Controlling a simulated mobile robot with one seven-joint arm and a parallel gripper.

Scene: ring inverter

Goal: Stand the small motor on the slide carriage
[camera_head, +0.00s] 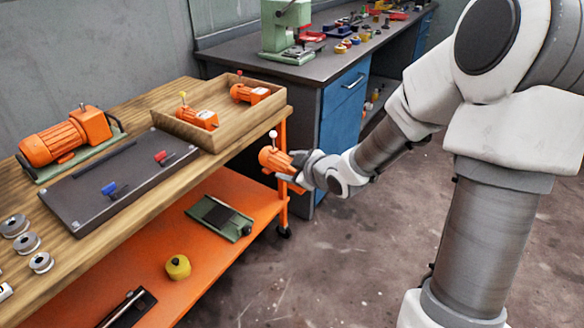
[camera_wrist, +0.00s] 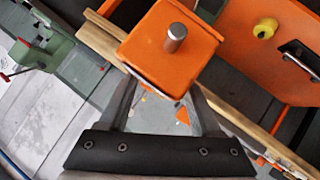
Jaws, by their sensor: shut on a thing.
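My gripper (camera_head: 290,171) is shut on a small orange motor (camera_head: 273,158) with a white-tipped pin on top. It holds the motor in the air just off the right end of the cart. In the wrist view the motor (camera_wrist: 150,55) sits between the fingers of my gripper (camera_wrist: 163,88), with its grey shaft toward the camera. A low green unit with a dark sliding plate (camera_head: 215,214), which looks like the slide carriage, lies on the cart's orange lower shelf. It is below and left of my gripper, apart from the motor.
A wooden tray (camera_head: 226,136) on the cart top holds two more small orange motors. A dark plate (camera_head: 84,206) with blue and red clips and a large orange motor (camera_head: 62,141) are left of it. A yellow object (camera_head: 178,267) sits on the lower shelf. Floor right of the cart is clear.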

